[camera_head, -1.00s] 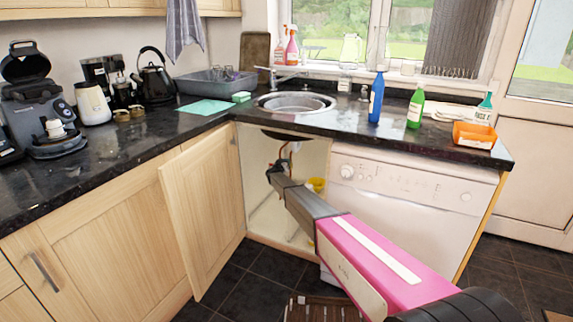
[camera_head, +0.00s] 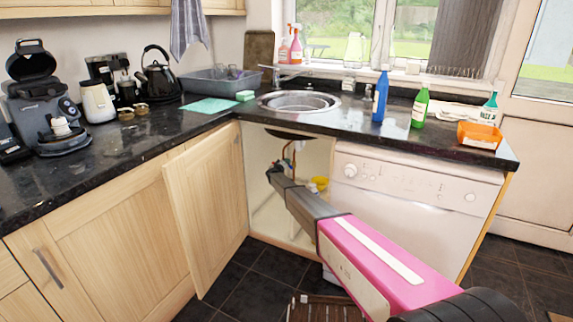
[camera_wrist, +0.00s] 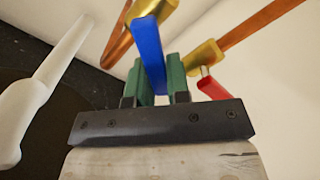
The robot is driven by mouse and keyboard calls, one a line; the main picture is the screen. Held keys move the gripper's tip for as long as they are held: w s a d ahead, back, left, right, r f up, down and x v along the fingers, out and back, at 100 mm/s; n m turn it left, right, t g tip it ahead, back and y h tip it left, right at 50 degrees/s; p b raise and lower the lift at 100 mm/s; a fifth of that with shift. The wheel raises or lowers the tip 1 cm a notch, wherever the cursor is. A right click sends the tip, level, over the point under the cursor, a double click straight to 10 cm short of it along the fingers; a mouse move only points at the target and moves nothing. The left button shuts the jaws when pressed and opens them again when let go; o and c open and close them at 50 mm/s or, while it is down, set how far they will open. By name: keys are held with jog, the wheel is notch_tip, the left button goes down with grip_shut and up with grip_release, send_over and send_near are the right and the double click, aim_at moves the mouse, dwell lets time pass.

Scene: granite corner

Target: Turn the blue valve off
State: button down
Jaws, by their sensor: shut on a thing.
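The blue valve handle (camera_wrist: 148,45) is a flat blue lever on a brass valve body (camera_wrist: 151,10), seen in the wrist view. My gripper (camera_wrist: 160,76) has its two green fingers on either side of the lever and is shut on it. The lever stands nearly upright in the picture, leaning slightly left at the top. In the head view my gripper (camera_head: 274,174) is inside the open cabinet under the sink, and the blue lever is too small to make out there.
A red valve handle (camera_wrist: 212,88) sits just right of the fingers, near copper pipe (camera_wrist: 262,24). A white pipe (camera_wrist: 50,75) is at left. The cabinet door (camera_head: 206,212) stands open at left; the white dishwasher (camera_head: 400,200) bounds the right. A yellow object (camera_head: 320,183) is inside the cabinet.

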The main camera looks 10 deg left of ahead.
dwell(0.4)
jog(key=c, duration=1.1)
grip_release()
